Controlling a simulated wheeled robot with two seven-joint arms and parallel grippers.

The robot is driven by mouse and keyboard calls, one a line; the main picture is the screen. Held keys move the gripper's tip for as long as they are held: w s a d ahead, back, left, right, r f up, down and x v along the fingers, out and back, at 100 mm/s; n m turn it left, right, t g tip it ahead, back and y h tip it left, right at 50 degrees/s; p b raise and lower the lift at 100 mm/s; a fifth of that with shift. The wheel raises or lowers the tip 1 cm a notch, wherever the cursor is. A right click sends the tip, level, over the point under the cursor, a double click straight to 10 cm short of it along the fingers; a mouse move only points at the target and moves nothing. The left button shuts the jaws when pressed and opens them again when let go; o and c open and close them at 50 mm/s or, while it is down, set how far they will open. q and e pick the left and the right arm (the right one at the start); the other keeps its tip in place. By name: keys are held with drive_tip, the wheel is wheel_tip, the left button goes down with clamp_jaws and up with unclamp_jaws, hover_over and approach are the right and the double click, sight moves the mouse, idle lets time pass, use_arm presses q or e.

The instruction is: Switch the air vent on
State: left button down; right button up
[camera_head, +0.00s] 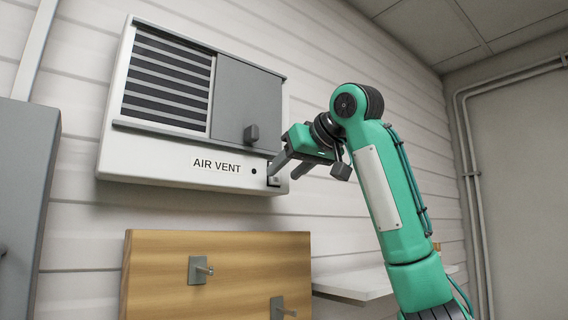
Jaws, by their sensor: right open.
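The air vent (150,162) is a white wall box with dark louvres at left and a grey sliding panel (246,100) with a dark knob over its right part. Its front reads "AIR VENT", with a small dark dot beside the text. A small switch (273,180) sits at the lower right corner of the front, partly hidden by a finger. My right gripper (287,175) is open, with its fingertips at the switch; I cannot tell whether they touch it. My left gripper is not in view.
A wooden board (222,262) with metal pegs (201,270) is below the vent. A white shelf (352,284) is at its right, behind my right arm. A grey cabinet (22,200) stands at the left edge. Pipes run along the right wall.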

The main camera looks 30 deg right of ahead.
drive_tip(key=shift+x, duration=0.9)
drive_tip(key=shift+c, duration=0.2)
drive_tip(key=c, duration=0.9)
drive_tip(key=f+t+b, duration=0.1)
drive_tip(key=b, duration=0.2)
drive_tip(key=shift+a+t, duration=0.1)
drive_tip(key=shift+t, duration=0.3)
drive_tip(key=shift+c, duration=0.2)
drive_tip(key=shift+t+b, duration=0.6)
drive_tip(key=shift+b, duration=0.3)
drive_tip(key=shift+r, duration=0.15)
drive_tip(key=o, duration=1)
